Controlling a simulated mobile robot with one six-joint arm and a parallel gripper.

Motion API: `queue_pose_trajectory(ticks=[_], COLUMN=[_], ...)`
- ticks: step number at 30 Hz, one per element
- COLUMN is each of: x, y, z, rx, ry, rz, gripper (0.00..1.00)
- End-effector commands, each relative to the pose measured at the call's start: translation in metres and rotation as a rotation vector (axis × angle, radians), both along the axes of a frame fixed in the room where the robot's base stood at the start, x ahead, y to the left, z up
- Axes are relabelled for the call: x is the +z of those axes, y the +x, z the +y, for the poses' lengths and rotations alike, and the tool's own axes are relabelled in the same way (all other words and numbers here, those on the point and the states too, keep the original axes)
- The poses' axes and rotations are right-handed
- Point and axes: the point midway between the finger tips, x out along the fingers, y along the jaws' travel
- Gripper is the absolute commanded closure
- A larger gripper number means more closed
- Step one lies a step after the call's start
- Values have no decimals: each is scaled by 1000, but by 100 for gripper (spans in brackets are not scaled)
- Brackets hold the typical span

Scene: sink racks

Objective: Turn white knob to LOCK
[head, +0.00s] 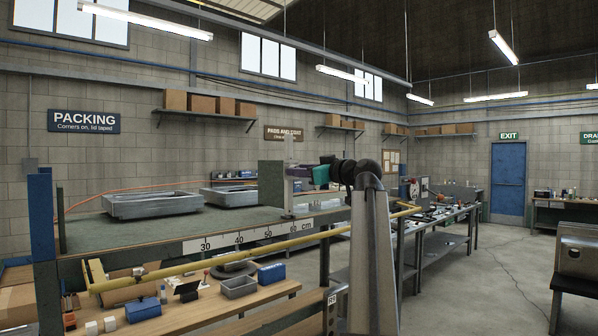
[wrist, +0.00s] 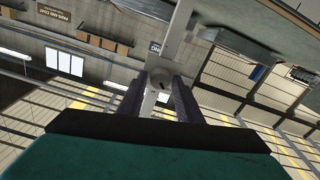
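The white knob (wrist: 161,77) sits on a pale upright post in the wrist view, with a dark mark on its face. No LOCK lettering is readable there. My gripper (wrist: 160,84) has its two dark purple fingers spread, one on each side of the knob. I see a gap between the fingers, but cannot tell whether either tip touches the knob. In the head view my gripper (head: 297,171) is level with the pale post (head: 288,152) at the bench's right end. The knob cannot be made out in that view.
The green-topped bench (head: 240,222) carries two grey metal sinks (head: 152,206) left of the post. A yellow rail (head: 190,268) runs along its front. A lower wooden shelf holds a blue box (head: 271,273) and a grey bin (head: 238,287). Open floor lies to the right.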

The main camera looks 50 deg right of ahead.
Motion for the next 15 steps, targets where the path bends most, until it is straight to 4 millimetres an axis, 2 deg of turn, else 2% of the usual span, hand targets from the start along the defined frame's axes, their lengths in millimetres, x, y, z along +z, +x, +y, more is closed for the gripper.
queue_pose_trajectory(ticks=[1, 5, 6, 9, 15], x=[0, 0, -1, 0, 0], y=[0, 0, -2, 0, 1], z=[0, 0, 12, 4, 1], rx=[0, 0, 0, 1, 1], ry=[0, 0, -1, 3, 28], rz=[0, 0, -1, 0, -3], gripper=[77, 98, 98, 98, 98])
